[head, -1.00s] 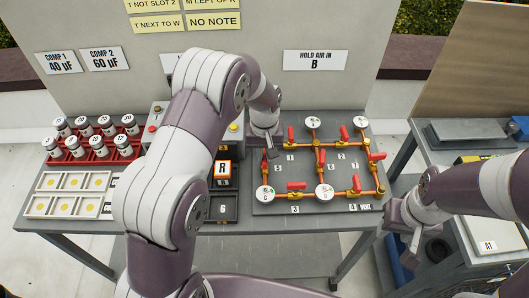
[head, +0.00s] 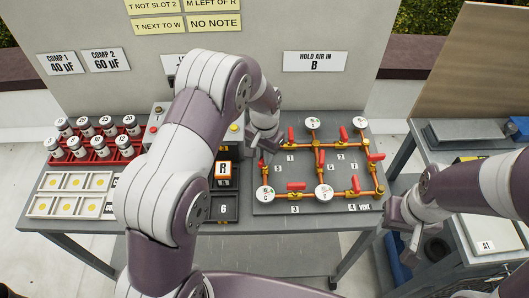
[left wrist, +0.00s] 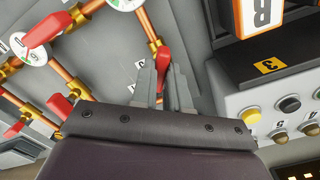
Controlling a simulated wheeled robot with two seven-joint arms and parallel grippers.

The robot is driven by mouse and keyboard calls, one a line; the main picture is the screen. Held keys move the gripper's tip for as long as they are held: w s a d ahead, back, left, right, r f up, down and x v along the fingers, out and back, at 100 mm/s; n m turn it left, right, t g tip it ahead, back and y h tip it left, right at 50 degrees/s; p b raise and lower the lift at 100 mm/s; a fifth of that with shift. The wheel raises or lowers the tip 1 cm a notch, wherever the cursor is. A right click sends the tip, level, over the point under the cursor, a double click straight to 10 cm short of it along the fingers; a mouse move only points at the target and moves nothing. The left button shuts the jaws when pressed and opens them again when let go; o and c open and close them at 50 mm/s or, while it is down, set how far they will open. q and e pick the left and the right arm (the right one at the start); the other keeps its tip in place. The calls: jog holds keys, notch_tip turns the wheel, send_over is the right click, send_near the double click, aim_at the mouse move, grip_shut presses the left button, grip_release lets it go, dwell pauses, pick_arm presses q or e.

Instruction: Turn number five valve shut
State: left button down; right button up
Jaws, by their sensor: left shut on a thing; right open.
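The pipe board (head: 340,170) carries orange pipes, several red-handled valves and round gauges. My left gripper (head: 268,157) is at the board's left pipe, where it covers the valve there in the head view. In the left wrist view, my left gripper's fingers (left wrist: 164,85) are shut on a red valve handle (left wrist: 163,60), which sits on a brass body on a copper pipe. The handle lies roughly along the fingers. A small label beside it is hard to read, so I cannot confirm the number. My right gripper (head: 408,243) is open and empty, right of the board.
Other red handles stand close by, such as valve 1 (head: 291,136) and valve 3 (head: 296,186). A black tray with an R block (head: 223,169) and a button panel (left wrist: 285,108) stand beside the board. A sign (head: 315,60) reads "HOLD AIR IN B".

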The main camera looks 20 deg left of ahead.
pick_arm(q)
jog(key=m, duration=0.4)
jog(key=shift+w+r+m, duration=0.1)
jog(key=shift+m, duration=0.2)
jog(key=shift+m+p, duration=0.4)
jog(key=shift+m, duration=2.1)
jog(key=c, duration=1.1)
grip_release()
notch_tip(320, 180, up, 13)
jog(key=shift+f, duration=0.2)
